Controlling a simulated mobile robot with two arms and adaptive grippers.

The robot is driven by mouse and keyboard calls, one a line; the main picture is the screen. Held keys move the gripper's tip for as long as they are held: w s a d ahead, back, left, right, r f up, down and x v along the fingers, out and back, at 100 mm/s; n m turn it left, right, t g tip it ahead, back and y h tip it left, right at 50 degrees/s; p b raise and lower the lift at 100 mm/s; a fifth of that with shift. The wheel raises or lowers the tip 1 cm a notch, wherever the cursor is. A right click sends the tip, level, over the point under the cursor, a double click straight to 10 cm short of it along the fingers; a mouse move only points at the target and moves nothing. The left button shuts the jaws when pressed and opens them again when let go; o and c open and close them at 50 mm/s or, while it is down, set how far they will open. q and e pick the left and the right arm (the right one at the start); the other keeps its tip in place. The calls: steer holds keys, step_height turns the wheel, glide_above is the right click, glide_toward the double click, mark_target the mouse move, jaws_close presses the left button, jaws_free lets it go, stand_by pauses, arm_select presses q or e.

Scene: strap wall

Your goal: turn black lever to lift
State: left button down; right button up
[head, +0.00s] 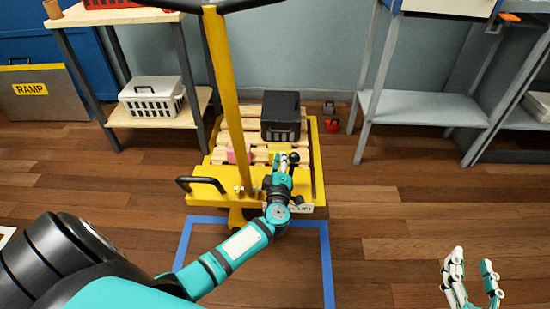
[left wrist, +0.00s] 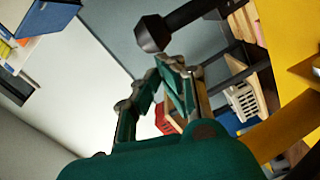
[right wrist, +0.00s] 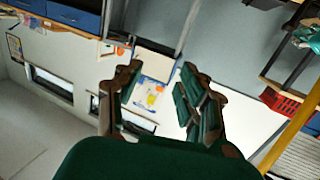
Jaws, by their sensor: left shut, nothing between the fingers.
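The yellow pallet lifter (head: 228,100) stands in the middle of the head view, with a white "LIFT" label (head: 303,209) on its front edge. My left gripper (head: 286,163) is over its front edge, just above the label, shut and empty. In the left wrist view a black lever with a faceted knob (left wrist: 152,34) is close to the left fingertips (left wrist: 170,62); I cannot tell whether they touch. In the head view the lever is largely hidden by my gripper. My right gripper (head: 472,280) is open and empty at the lower right, far from the lifter.
A black crate (head: 281,118) sits on the slatted wooden pallet (head: 247,113). A black curved handle (head: 204,182) is at the lifter's left. A wooden shelf with a white basket (head: 152,98) stands left, a grey bench (head: 422,106) right. Floor at right is clear.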

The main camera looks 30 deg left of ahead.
arm_select(q)
steer(key=shift+w+d+r+m+p, duration=0.15)
steer(key=shift+w+d+m+p, duration=0.25)
steer(key=shift+d+p, duration=0.15)
steer(key=shift+w+d+r+m+p, duration=0.1)
steer(key=shift+w+d+m+p, duration=0.15)
steer(key=shift+d+m+p, duration=0.3)
steer(key=shift+w+d+f+m+p, duration=0.2)
steer(key=shift+w+d+m+p, duration=0.3)
steer(key=shift+d+m, duration=0.2)
steer(key=shift+w+d+f+m+p, duration=0.15)
steer(key=shift+w+d+m+p, duration=0.25)
steer(key=shift+d+m+p, duration=0.3)
arm_select(e)
steer(key=s+d+f+g+h, duration=0.1)
steer(key=s+d+f+g, duration=0.2)
steer(key=s+f+g, duration=0.3)
steer(key=s+d+f+g+h, duration=0.2)
steer(key=s+d+f+g, duration=0.1)
steer(key=s+f+g, duration=0.3)
steer(key=shift+s+f+m+g+h, duration=0.35)
steer(key=shift+s+f, duration=0.6)
steer(key=shift+s, duration=0.85)
steer(key=shift+d, duration=0.1)
